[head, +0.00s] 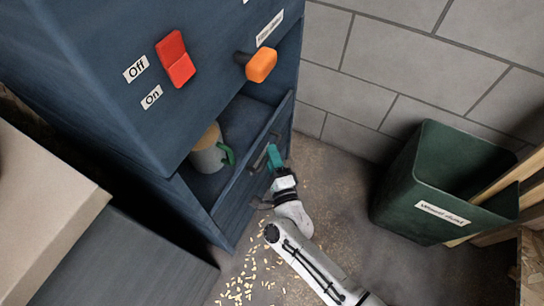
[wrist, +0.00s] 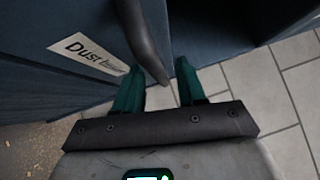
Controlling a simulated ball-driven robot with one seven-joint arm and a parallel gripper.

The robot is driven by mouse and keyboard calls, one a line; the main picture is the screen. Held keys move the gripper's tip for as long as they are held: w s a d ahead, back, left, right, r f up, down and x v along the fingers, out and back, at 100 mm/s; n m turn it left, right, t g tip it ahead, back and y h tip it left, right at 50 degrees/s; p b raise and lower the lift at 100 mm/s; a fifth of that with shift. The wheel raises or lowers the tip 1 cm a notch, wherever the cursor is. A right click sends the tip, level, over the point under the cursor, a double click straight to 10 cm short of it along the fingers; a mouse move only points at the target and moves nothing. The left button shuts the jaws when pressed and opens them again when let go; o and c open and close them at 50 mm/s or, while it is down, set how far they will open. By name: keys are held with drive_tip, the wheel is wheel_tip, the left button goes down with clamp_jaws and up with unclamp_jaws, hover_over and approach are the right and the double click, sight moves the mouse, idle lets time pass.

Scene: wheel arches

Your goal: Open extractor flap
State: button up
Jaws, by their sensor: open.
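The extractor is a dark blue cabinet (head: 95,50). Its low front panel (head: 236,200) stands below an opening through which the inside shows; I cannot tell whether it is a hinged flap or a drawer front. A dark bar handle (head: 262,156) is on this panel. In the wrist view the handle (wrist: 143,40) reaches down between my fingers, beside a label (wrist: 88,53) starting "Dust". My gripper (head: 273,158) is open at the handle, with its teal fingers (wrist: 158,88) on either side of it. I cannot tell whether they touch it.
A mug with a green handle (head: 208,152) sits inside the opening. A red switch (head: 175,60) and an orange knob (head: 261,65) are on the cabinet above. A green bin (head: 420,190) stands at right. Wood chips (head: 245,280) litter the floor. A grey box (head: 130,265) is at left.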

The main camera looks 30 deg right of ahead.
clamp_jaws()
drive_tip(key=shift+s+f, duration=0.1)
drive_tip(key=shift+f, duration=0.05)
idle(0.4)
